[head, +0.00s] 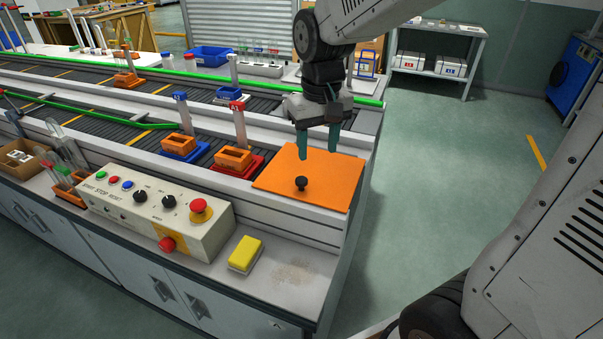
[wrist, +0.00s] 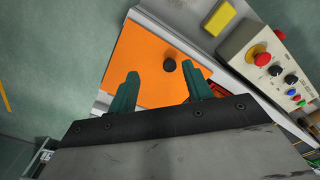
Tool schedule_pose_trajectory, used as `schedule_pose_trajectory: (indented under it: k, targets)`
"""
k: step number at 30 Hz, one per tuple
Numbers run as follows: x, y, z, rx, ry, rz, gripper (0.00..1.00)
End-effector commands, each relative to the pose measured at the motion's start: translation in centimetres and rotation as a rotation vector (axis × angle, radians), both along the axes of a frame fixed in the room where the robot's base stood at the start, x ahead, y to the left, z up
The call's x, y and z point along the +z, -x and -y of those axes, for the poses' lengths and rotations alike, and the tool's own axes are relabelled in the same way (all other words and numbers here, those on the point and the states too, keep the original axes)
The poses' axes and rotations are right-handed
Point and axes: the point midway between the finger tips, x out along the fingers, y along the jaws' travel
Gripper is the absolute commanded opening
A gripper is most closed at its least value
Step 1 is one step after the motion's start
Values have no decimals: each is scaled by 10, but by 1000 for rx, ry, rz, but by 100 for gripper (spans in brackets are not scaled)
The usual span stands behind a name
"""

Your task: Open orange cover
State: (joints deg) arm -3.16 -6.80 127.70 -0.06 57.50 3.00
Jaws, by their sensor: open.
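The orange cover (head: 327,178) is a flat square plate lying on the near right end of the conveyor bench. A black round knob (head: 301,184) stands on it, near its front left part. My gripper (head: 318,155) hangs above the back part of the cover, fingers pointing down, open and empty. In the wrist view the orange cover (wrist: 150,62) lies beyond my two green fingers (wrist: 160,88). The black knob (wrist: 169,65) shows between and beyond the fingertips, nearer the right finger, apart from both as far as I can tell.
A control box (head: 155,212) with buttons and a red emergency stop (head: 200,210) stands left of the cover. A yellow block (head: 245,254) lies in front. Orange holders on red (head: 237,172) and blue (head: 185,151) bases, with upright tubes, stand to the left.

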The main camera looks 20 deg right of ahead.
Motion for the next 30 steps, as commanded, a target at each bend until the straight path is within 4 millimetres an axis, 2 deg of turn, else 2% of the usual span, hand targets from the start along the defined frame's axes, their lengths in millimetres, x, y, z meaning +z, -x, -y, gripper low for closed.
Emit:
schedule_pose_trajectory:
  k: [1, 3, 6, 9, 14, 24, 30]
  targets:
    - [-12, -16, -3, 0, 0, -14, 50]
    - [-24, -34, -5, 0, 0, -20, 50]
    - [-37, -51, -8, -1, 1, -26, 50]
    - [-45, -59, -9, -2, 1, -28, 50]
    - [-61, -62, -9, -4, 1, -31, 50]
    - [-112, -61, -9, -3, 1, -31, 50]
    - [-123, -61, -9, -3, 1, -28, 50]
